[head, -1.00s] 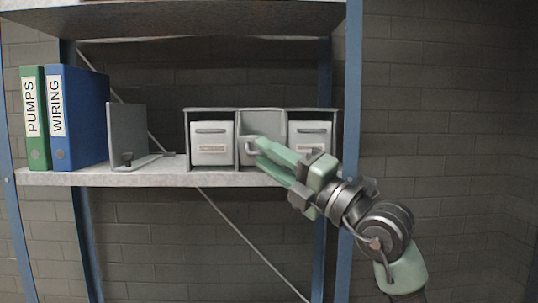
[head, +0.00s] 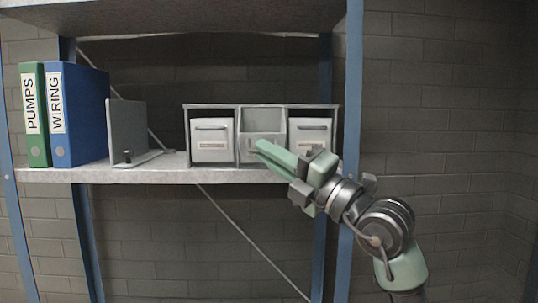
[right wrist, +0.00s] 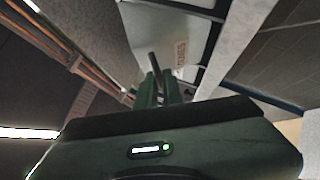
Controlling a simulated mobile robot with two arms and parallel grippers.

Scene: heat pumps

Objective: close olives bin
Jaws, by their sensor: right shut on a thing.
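A grey three-compartment unit (head: 262,106) stands on the shelf in the head view. Its middle bin (head: 272,141) is open: its front leans out, and the space above its top edge shows. My right gripper (head: 259,149) reaches in from the lower right and is shut at the middle bin's front, on its handle. In the right wrist view the fingers (right wrist: 158,88) meet around a grey handle bar (right wrist: 153,62). The bin's label (right wrist: 181,52) is too blurred to read there, and the fingers hide part of the front in the head view. My left gripper is out of view.
The left bin (head: 212,140) and right bin (head: 310,132) are closed. A grey bookend (head: 128,132), a blue WIRING binder (head: 85,115) and a green PUMPS binder (head: 34,115) stand farther left. A blue rack post (head: 352,120) is close to my right arm.

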